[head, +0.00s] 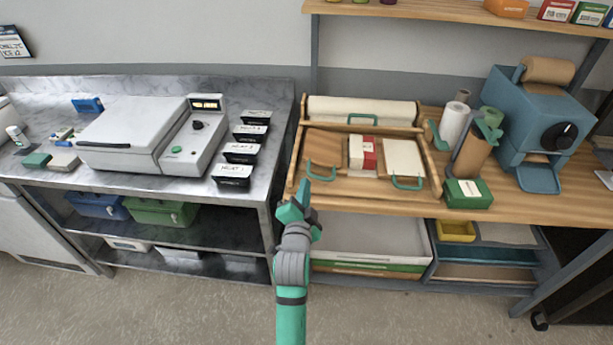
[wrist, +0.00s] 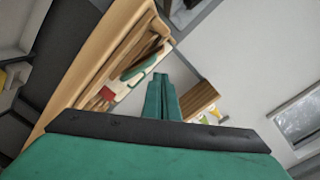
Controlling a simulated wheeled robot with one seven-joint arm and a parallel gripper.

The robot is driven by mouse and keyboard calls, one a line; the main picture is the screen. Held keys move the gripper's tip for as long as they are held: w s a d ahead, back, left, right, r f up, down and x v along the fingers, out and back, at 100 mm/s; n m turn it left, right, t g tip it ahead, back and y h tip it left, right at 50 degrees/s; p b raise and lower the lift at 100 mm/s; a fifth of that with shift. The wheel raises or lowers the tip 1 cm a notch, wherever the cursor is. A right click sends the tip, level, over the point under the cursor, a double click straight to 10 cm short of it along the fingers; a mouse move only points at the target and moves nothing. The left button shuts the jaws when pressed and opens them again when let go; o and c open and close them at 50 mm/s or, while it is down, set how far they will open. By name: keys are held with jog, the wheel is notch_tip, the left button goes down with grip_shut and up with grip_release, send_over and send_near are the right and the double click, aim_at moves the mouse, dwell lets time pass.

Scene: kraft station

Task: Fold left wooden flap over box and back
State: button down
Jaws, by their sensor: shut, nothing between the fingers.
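The left wooden flap (head: 323,147) lies open to the left of the box in a wooden station (head: 437,178). A teal handle (head: 321,177) is at its near edge. The red and white box (head: 369,155) stands between this flap and a pale right flap (head: 404,157) with its own teal handle. My gripper (head: 304,186) is shut and empty, in front of the station's near left corner, apart from the flap's handle as far as I can tell. In the wrist view my shut fingers (wrist: 162,92) point toward the wooden station, seen tilted, with a teal handle (wrist: 141,64) beyond them.
A paper roll (head: 360,110) lies along the station's back. A green box (head: 468,193), upright rolls and a blue machine (head: 543,130) stand to the right. A steel table (head: 255,190) with black bins is to the left, past a narrow gap.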

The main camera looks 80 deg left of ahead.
notch_tip(320, 180, up, 6)
jog(key=d+n+h, duration=0.1)
jog(key=n, duration=0.7)
jog(key=n+g, duration=0.1)
jog(key=n, duration=0.1)
send_over(308, 169)
jog(key=d, duration=0.2)
jog(key=f, duration=0.5)
jog(key=shift+s+d+h, duration=0.15)
jog(key=shift+s+h, duration=0.2)
jog(key=shift+h, duration=0.05)
jog(key=shift+f, duration=0.4)
